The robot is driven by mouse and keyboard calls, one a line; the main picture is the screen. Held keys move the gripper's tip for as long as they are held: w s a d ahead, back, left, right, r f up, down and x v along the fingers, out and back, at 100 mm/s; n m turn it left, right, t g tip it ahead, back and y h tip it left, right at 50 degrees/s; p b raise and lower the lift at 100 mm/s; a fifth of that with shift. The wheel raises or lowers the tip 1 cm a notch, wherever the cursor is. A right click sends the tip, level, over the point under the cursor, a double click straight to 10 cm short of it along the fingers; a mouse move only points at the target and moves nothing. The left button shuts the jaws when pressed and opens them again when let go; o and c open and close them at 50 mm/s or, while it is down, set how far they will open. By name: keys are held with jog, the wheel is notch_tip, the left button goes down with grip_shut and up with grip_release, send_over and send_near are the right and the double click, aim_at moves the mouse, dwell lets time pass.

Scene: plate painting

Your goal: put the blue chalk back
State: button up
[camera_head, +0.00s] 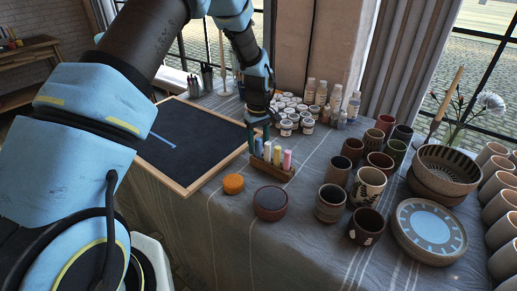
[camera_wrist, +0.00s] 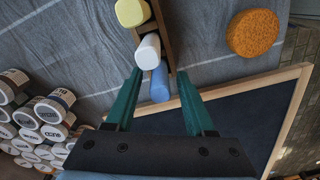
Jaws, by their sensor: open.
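The blue chalk (camera_head: 258,147) stands upright at the left end of the wooden chalk holder (camera_head: 268,170), beside white, yellow and pink chalks. In the wrist view the blue chalk (camera_wrist: 160,84) is next to the white chalk (camera_wrist: 148,51), at the near end of the holder (camera_wrist: 166,35). My gripper (camera_head: 259,150) is over that end of the holder. Its green fingers (camera_wrist: 159,76) are spread, one on each side of the blue chalk, with gaps visible. The chalk's lower end is hidden.
A framed blackboard (camera_head: 190,140) with a blue stroke lies to the left. An orange sponge (camera_head: 233,184) and a dark round pot (camera_head: 270,203) are in front. Paint jars (camera_head: 286,127) stand behind; cups (camera_head: 331,203) and bowls crowd the right.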

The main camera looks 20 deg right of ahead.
notch_tip(320, 180, up, 10)
jog(key=shift+r+b, duration=0.25)
jog(key=shift+b, duration=0.8)
jog(key=a+r+m, duration=0.1)
jog(key=a+r, duration=0.1)
jog(key=a, duration=0.8)
jog(key=a+r, duration=0.2)
jog(key=a, duration=0.8)
jog(key=s+a, duration=0.5)
jog(key=a, duration=0.3)
jog(key=s+a+m+t, duration=0.1)
jog(key=s+a, duration=0.5)
jog(key=a, duration=0.2)
jog(key=shift+a+r+m+t, duration=0.25)
jog(key=shift+a+m+t, duration=0.05)
jog(key=shift+a, duration=0.05)
